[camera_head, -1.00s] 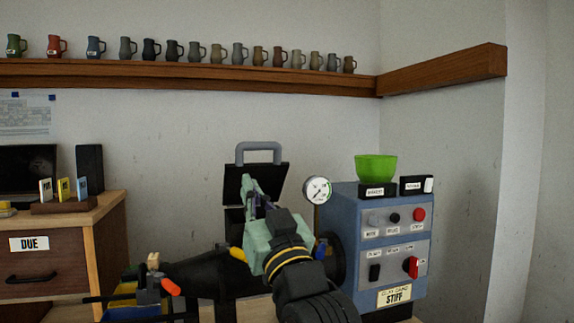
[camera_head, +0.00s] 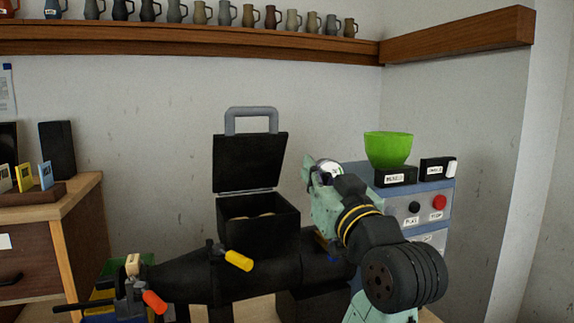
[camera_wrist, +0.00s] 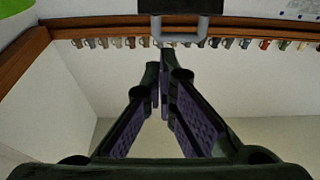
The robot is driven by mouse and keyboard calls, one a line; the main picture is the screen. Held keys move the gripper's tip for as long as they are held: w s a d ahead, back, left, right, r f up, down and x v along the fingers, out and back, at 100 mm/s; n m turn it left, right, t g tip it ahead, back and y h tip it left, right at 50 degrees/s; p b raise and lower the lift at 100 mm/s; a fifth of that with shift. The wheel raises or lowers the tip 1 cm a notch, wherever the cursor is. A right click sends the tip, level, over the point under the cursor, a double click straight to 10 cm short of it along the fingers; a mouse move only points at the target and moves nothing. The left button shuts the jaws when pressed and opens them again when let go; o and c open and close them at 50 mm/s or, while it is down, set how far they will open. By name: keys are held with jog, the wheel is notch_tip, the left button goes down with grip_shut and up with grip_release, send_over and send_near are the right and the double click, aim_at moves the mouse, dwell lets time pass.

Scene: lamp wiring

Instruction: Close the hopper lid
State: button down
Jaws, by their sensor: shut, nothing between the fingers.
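The hopper (camera_head: 258,222) is a black open-topped box on the black machine body, with pale stuff inside. Its black lid (camera_head: 248,163) stands upright, hinged at the back edge, with a grey handle (camera_head: 251,112) on top. The handle also shows upside down in the wrist view (camera_wrist: 180,40), with part of the dark lid (camera_wrist: 180,6) beyond it. My gripper (camera_head: 322,170) is to the right of the lid in the head view, apart from it. In the wrist view my gripper (camera_wrist: 160,68) has its fingertips together with nothing between them, below the handle in the picture.
The blue control box (camera_head: 437,200) with a green bowl (camera_head: 388,148) stands to the right, partly behind my arm. A yellow-tipped lever (camera_head: 238,260) and an orange-tipped one (camera_head: 154,301) are at front left. A shelf of mugs (camera_head: 200,38) runs along the wall.

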jog(key=r+p+x, duration=0.1)
jog(key=p+x, duration=0.3)
jog(key=x, duration=0.6)
jog(key=shift+s+d+f, duration=0.1)
jog(key=shift+s+f, duration=0.05)
jog(key=shift+f, duration=1.1)
jog(key=shift+s+f, duration=0.15)
jog(key=shift+f, duration=1.1)
jog(key=shift+r, duration=0.1)
